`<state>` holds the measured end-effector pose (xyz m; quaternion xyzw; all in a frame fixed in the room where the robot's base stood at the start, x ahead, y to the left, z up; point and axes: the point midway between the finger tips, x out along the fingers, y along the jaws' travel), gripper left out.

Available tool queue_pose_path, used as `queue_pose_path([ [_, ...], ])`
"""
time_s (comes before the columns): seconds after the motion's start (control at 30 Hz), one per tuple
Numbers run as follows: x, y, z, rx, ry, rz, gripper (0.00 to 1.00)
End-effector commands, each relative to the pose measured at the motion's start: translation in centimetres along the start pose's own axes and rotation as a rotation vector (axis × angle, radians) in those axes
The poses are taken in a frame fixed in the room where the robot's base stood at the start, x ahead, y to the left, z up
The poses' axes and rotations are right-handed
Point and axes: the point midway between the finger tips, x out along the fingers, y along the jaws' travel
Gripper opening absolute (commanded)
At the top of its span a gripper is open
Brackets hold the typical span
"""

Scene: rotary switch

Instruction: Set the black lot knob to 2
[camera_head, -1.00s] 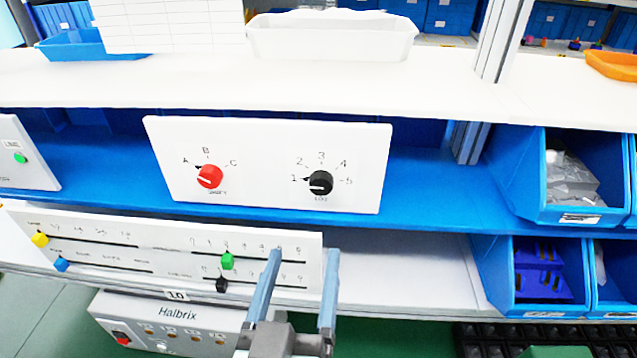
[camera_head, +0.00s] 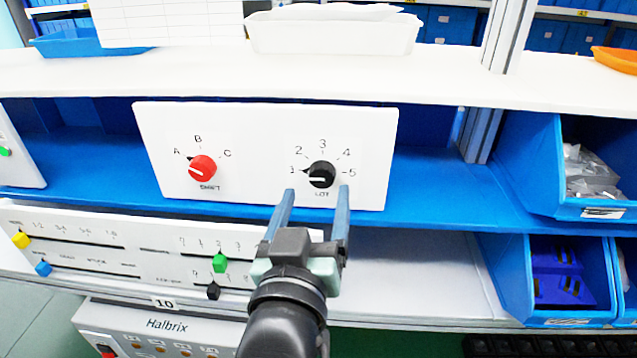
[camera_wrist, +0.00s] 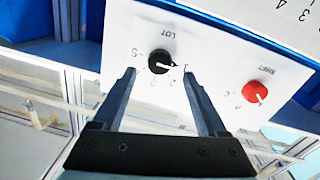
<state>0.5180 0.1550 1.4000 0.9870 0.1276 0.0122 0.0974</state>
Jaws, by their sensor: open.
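The black LOT knob (camera_head: 321,174) sits on the right part of a white panel (camera_head: 250,140), with positions 1 to 5 marked around it. Its white line points left, at 1. It also shows in the wrist view (camera_wrist: 161,62), where the panel appears upside down. My gripper (camera_head: 317,192) is open and empty. Its two fingers stand just below the knob, one on each side in the head view. In the wrist view the fingertips (camera_wrist: 157,72) are spread about the knob. I cannot tell how far they are from the panel.
A red SHIFT knob (camera_head: 202,168) is left of the black knob, pointing near A. Below is a slider panel (camera_head: 120,240) with yellow, blue, green and black sliders. Blue bins (camera_head: 545,215) stand at the right. A white shelf (camera_head: 300,82) runs above the panel.

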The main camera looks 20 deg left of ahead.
Motion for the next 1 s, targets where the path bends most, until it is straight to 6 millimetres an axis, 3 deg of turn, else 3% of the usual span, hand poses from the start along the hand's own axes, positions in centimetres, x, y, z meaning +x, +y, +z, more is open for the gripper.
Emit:
queue_pose_path([
  [0.1, 1.8, 0.1, -0.3, 0.0, -0.002, 0.001, 0.75],
  [0.3, 3.4, 0.1, -0.1, 0.0, 0.0, 0.001, 0.75],
  [0.67, 3.7, 0.1, 0.0, 0.0, 0.001, 0.001, 0.73],
  [1.0, 3.6, 0.1, 0.0, 0.0, 0.001, 0.001, 0.12],
])
